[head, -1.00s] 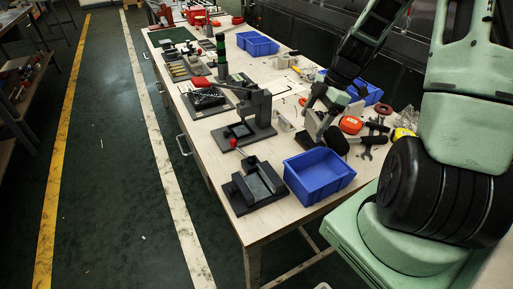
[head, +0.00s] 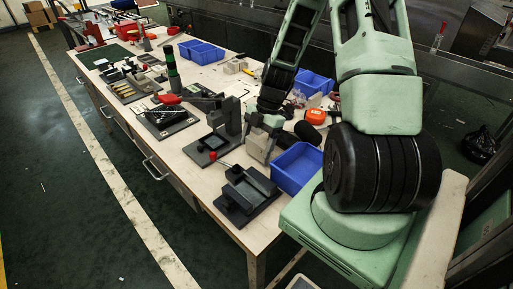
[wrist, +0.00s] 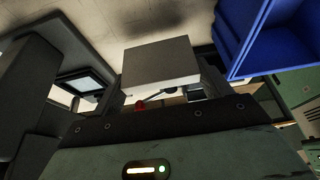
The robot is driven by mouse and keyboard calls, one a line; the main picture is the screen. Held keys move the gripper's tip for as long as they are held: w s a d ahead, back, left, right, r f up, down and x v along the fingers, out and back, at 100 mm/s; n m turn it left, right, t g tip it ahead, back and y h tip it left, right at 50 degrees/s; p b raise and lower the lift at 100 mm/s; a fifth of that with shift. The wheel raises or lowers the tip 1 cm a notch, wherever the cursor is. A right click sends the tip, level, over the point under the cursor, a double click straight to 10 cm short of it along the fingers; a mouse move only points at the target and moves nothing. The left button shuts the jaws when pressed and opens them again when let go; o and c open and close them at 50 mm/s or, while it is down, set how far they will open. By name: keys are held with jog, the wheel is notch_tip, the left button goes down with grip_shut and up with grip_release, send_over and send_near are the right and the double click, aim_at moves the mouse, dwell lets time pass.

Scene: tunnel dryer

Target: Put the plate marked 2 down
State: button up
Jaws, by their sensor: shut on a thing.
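My gripper (head: 262,142) is low over the workbench, between the black press and the near blue bin. In the wrist view a light grey, flat-faced block (wrist: 160,62) sits in front of my gripper, between the jaws, and seems to be the held plate. No number 2 can be read on it.
The black press (head: 228,122) stands left of my gripper. A dark fixture (head: 240,192) with a red-knobbed lever lies nearer. A blue bin (head: 297,167) is close on the right, with black-handled tools behind it.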

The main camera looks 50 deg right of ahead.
jog(key=shift+f, duration=1.05)
jog(key=shift+f, duration=0.15)
jog(key=o, duration=1.2)
